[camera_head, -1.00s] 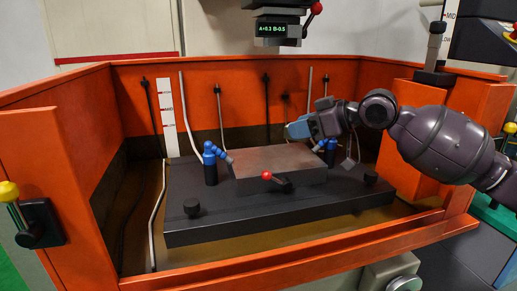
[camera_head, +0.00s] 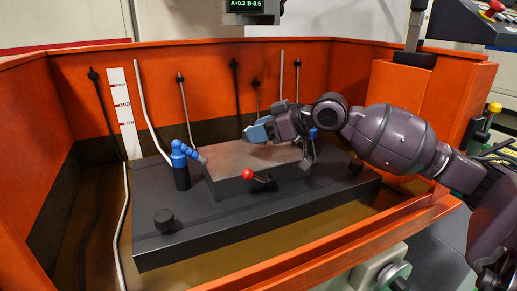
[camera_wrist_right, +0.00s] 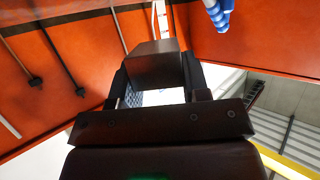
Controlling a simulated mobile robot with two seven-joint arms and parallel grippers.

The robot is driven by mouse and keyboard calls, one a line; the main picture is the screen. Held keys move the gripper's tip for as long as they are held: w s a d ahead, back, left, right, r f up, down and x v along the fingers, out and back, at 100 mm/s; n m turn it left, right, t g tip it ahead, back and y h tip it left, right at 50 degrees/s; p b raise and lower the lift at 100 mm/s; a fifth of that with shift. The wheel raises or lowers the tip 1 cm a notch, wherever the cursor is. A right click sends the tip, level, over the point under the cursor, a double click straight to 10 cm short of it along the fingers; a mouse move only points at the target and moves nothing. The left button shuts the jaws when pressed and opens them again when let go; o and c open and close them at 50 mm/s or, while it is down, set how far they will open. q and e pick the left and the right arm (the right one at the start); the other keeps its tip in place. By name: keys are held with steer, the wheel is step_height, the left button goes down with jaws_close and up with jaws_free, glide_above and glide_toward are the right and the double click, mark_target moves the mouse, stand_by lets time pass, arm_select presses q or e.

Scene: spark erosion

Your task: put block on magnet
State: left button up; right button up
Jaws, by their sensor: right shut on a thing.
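The magnet (camera_head: 233,164) is a flat grey rectangular slab on the black machine table, with a red-knobbed lever (camera_head: 248,175) on its front. My right gripper (camera_head: 258,131) is over the rear part of the magnet, with a blue part at its tip. In the right wrist view it (camera_wrist_right: 155,82) is shut on a dark brown block (camera_wrist_right: 154,58), held between the two fingers. I cannot make out the block clearly in the head view, nor whether it touches the magnet. My left gripper is not in view.
Orange tank walls (camera_head: 200,75) surround the black table (camera_head: 240,222). A blue nozzle (camera_head: 180,163) stands left of the magnet, and another is partly behind my right arm. A black knob (camera_head: 164,221) sits on the table's front left. A display head (camera_head: 252,8) hangs above.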

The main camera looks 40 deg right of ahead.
mark_target(260, 158)
step_height(260, 158, down, 4)
steer(key=shift+f+b, duration=0.2)
steer(key=shift+b, duration=0.25)
steer(key=o, duration=1.2)
steer(key=shift+f, duration=0.1)
steer(key=shift+o, duration=0.2)
steer(key=shift+s+d+r, duration=0.15)
steer(key=shift+s+r, duration=0.1)
steer(key=shift+s, duration=0.05)
steer(key=p+v, duration=0.4)
steer(key=v, duration=0.7)
steer(key=shift+s, duration=0.2)
